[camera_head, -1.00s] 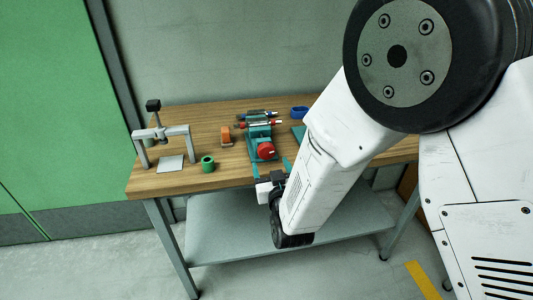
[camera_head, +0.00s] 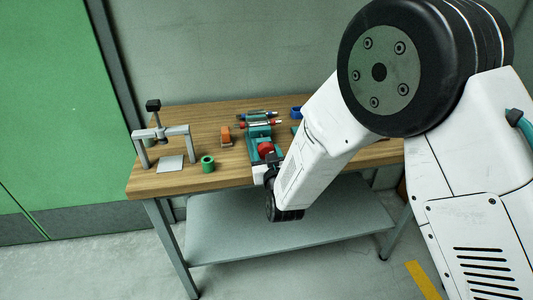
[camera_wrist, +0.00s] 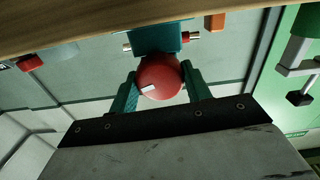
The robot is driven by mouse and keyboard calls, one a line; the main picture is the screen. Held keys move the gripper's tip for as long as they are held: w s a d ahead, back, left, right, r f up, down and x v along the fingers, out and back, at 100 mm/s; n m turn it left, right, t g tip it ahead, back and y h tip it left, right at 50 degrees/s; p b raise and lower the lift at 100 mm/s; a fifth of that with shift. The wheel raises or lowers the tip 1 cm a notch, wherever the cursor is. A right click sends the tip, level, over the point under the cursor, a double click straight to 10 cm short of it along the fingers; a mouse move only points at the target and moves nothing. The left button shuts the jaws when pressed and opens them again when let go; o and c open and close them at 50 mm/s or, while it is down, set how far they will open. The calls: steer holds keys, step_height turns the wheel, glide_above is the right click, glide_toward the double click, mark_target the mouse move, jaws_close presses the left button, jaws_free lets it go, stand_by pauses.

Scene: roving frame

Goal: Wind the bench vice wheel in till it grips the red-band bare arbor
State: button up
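The teal bench vice (camera_head: 258,132) stands on the workbench with its red wheel (camera_head: 265,147) facing the front edge. The red-band arbor (camera_head: 262,123) lies across the vice jaws; whether the jaws touch it cannot be told. In the wrist view the vice body (camera_wrist: 158,38) shows beyond the round red wheel (camera_wrist: 160,78), which has a white mark on its face. My gripper (camera_wrist: 160,72) is open, its teal fingers on either side of the wheel, with no clear sign of a firm hold.
A blue-ended arbor (camera_head: 257,114) lies behind the vice. On the bench (camera_head: 230,180) are an orange block (camera_head: 226,136), a green ring (camera_head: 207,163), a grey press frame (camera_head: 162,133) with a plate (camera_head: 170,163), and a blue holder (camera_head: 296,112).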

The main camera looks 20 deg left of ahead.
steer(key=shift+m, duration=0.3)
steer(key=m, duration=1)
stand_by(0.6)
steer(key=o, duration=1)
steer(key=shift+v, duration=3.95)
